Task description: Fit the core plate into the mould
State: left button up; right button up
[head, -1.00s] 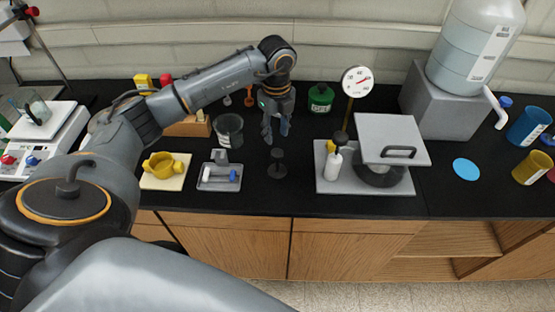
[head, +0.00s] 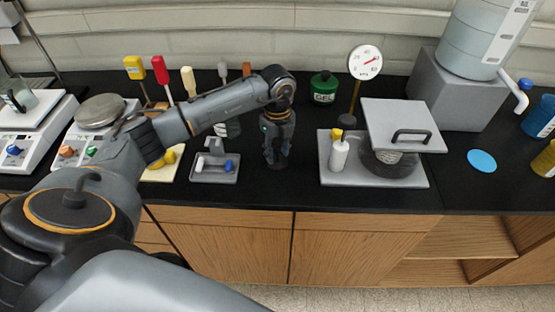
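My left gripper (head: 276,159) points down over a small dark knobbed piece (head: 277,166) on the black counter. Its fingers are apart on either side of the piece and hide most of it; whether they touch it is unclear. A square grey plate with a dark bar handle (head: 402,124) sits above a dark round dish (head: 392,170) on a grey slab (head: 345,178). A patterned grey part shows between plate and dish. I cannot tell for sure which of these are the core plate and mould. My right gripper is out of view.
A white bottle with a yellow cap (head: 339,153) stands on the slab. A grey tray (head: 215,174) with small parts lies left of the gripper. A dial gauge (head: 365,62) and green pot (head: 324,88) stand behind. Counter between gripper and slab is clear.

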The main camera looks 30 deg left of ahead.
pick_arm(q)
grip_shut()
jog(key=shift+r, duration=0.15)
dwell(0.4)
jog(key=shift+r, duration=0.6)
jog(key=s+d+r+b, duration=0.4)
jog(key=s+d+r, duration=0.2)
jog(key=s+r, duration=0.5)
jog(key=shift+s+d+r+b, duration=0.3)
jog(key=shift+s+d+b, duration=0.1)
jog(key=shift+s, duration=0.3)
